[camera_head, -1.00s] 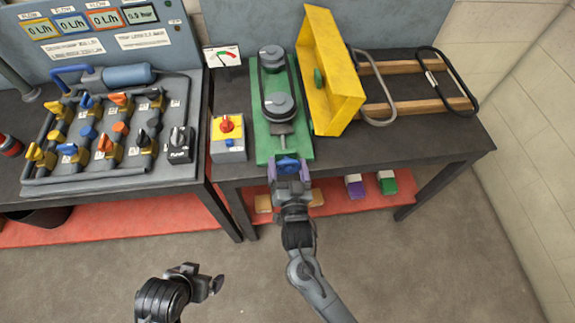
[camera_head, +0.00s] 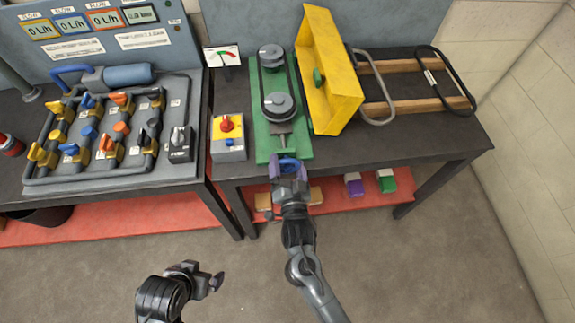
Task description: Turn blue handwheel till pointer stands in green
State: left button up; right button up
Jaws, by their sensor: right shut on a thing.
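The blue handwheel (camera_head: 289,164) sits at the front end of the green plate (camera_head: 264,146), which bears two grey pulleys with a dark belt round them. My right gripper (camera_head: 287,173) is shut on the handwheel from the front and hides part of it. The gauge (camera_head: 222,56) stands behind, left of the far pulley, with a white face and coloured marks. Its pointer is too small to read with certainty. My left gripper (camera_head: 212,277) is low in the picture over the floor, far from the handwheel; whether its jaws are open is unclear.
A yellow guard (camera_head: 331,80) stands right of the pulleys. Belts lie over wooden bars (camera_head: 425,106) farther right. A switch box (camera_head: 228,138) with a red knob is left of the plate. A valve panel (camera_head: 110,165) fills the left bench.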

jog(key=o, duration=0.9)
jog(key=shift+c, duration=0.2)
jog(key=shift+n, duration=0.3)
